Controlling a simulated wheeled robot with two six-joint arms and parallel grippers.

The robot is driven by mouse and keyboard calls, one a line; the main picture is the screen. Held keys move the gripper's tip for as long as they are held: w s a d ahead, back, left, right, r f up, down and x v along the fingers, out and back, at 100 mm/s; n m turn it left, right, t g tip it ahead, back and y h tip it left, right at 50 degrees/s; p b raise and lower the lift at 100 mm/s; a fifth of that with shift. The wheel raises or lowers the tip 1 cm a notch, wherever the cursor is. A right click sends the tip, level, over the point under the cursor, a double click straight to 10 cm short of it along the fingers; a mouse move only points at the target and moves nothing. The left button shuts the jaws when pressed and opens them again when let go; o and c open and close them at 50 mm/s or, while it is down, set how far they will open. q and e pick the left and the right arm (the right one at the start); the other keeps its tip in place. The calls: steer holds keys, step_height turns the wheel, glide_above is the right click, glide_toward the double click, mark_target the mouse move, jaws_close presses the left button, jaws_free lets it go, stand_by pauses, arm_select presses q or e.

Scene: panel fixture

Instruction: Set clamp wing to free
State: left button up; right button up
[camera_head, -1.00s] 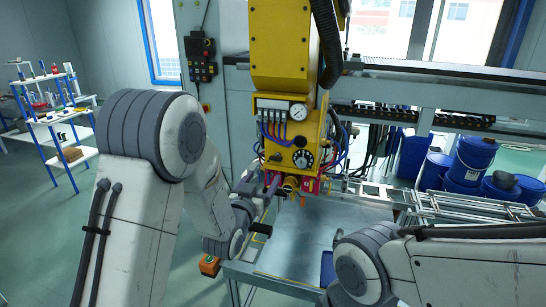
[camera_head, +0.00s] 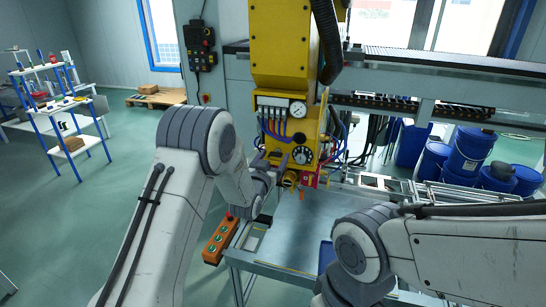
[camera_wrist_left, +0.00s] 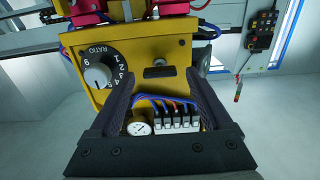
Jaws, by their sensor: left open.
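The yellow machine head (camera_head: 287,50) hangs in the middle of the head view, with a black ratio dial (camera_head: 302,155) on its lower front. In the left wrist view the panel looks upside down, with the dial (camera_wrist_left: 98,72) at left. A small dark fitting (camera_wrist_left: 160,72) sits between my fingers; I cannot tell whether it is the clamp wing. No part is clearly readable as the wing or its setting. My left gripper (camera_head: 276,166) is open and empty at the panel's lower left; its fingers (camera_wrist_left: 163,85) also show in the wrist view. My right gripper is hidden.
A pressure gauge (camera_head: 298,108) and blue tubes (camera_head: 272,128) are on the panel. A metal table (camera_head: 300,235) lies below. An orange button box (camera_head: 217,243) is at its left edge. Blue drums (camera_head: 470,153) stand at right. A thick black hose (camera_head: 327,45) runs beside the head.

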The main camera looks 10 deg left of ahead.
arm_select(q)
steer(key=shift+c, duration=0.3)
jaws_close()
steer(key=shift+f+n+b, duration=0.15)
steer(key=shift+n+b, duration=0.15)
steer(key=shift+b, duration=0.35)
steer(key=n+b, duration=0.4)
steer(key=b, duration=0.1)
steer(key=n+b, duration=0.5)
steer(key=b, duration=0.1)
steer(key=shift+a+f, duration=0.15)
steer(key=shift+a, duration=0.05)
steer(key=shift+n+b, duration=2.75)
steer(key=shift+n, duration=1.35)
steer(key=shift+o, duration=0.3)
jaws_free()
